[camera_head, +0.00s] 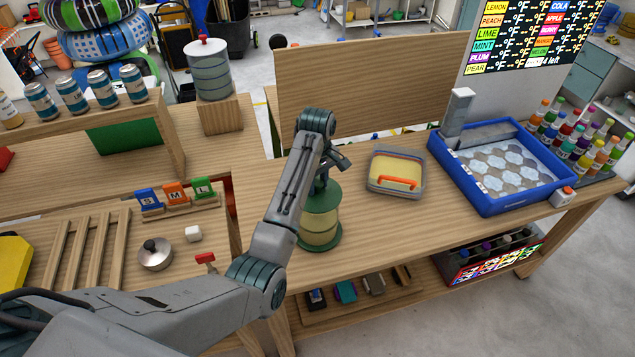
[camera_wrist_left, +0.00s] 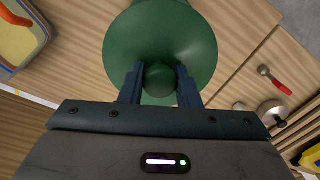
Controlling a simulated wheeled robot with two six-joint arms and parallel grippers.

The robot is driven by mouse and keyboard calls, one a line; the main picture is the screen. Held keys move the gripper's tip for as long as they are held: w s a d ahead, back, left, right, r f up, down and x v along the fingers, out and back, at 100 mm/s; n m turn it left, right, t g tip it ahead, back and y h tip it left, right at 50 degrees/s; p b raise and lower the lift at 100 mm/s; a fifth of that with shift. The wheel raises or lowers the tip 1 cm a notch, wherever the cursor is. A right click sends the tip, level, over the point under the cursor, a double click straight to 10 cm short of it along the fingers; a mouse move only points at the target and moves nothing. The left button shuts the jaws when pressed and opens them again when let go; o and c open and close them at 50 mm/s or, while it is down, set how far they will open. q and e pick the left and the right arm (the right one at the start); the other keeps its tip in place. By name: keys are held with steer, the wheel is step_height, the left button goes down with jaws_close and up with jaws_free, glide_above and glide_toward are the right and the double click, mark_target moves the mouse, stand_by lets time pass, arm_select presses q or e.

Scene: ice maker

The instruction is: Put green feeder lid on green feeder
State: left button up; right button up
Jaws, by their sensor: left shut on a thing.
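The green feeder (camera_head: 320,226), a round canister with green ends and a pale middle band, stands upright on the wooden table. The green feeder lid (camera_wrist_left: 192,45) is a dark green disc with a round knob. It fills the upper middle of the left wrist view. My left gripper (camera_wrist_left: 160,80) has its fingers on both sides of the knob and is shut on it. In the head view my left gripper (camera_head: 325,180) is at the feeder's top, partly hidden by my arm. I cannot tell whether the lid touches the feeder. My right gripper is not in view.
A container with an orange handle (camera_head: 397,172) lies right of the feeder. A blue ice bin (camera_head: 475,190) stands farther right, beside several bottles.

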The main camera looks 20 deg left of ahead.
arm_select(q)
steer(key=shift+f, duration=0.45)
steer(key=o, duration=1)
steer(key=shift+o, duration=0.2)
